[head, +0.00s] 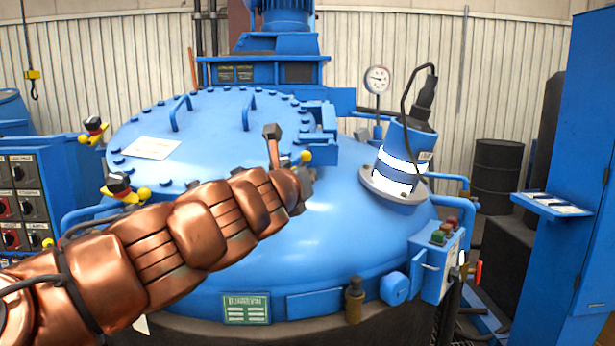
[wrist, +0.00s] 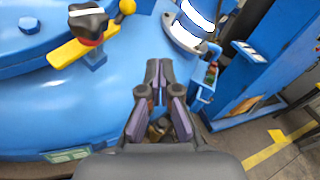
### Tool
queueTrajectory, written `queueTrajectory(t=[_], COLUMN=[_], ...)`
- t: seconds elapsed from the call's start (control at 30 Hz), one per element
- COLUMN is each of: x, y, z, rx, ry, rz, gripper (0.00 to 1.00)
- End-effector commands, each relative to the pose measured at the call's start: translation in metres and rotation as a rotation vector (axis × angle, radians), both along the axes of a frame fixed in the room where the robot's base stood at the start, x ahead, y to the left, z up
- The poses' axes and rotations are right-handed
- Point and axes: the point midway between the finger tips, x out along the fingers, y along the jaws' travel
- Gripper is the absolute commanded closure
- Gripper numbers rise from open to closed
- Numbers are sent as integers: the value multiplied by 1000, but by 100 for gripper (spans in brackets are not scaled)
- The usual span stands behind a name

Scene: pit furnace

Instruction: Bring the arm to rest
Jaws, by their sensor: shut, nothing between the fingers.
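My copper-coloured arm reaches from the lower left of the head view to the middle, in front of the blue furnace lid (head: 330,230). My gripper (wrist: 159,75) shows in the wrist view with its two dark fingers together and nothing between them. It is above the blue furnace body, to the right of a black knob (wrist: 88,22) on a yellow lever. In the head view the gripper is mostly hidden behind the end of the arm. I cannot tell whether it touches the lid.
A blue cylinder with white bands (head: 397,160) stands on the lid's right side. A button box (head: 437,262) is at the front right. A control panel (head: 20,205) is at the left edge, a blue cabinet (head: 580,150) at the right. Floor shows between the furnace and cabinet.

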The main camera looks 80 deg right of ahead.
Motion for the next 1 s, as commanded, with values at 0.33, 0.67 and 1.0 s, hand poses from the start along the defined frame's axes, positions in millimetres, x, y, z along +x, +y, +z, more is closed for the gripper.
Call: queueTrajectory(t=[0.33,0.67,1.0], x=[0,12,58], y=[0,1,16], z=[0,13,52], rx=[0,-46,-220], ry=[0,-74,-573], rz=[0,16,65], gripper=[100,100,100])
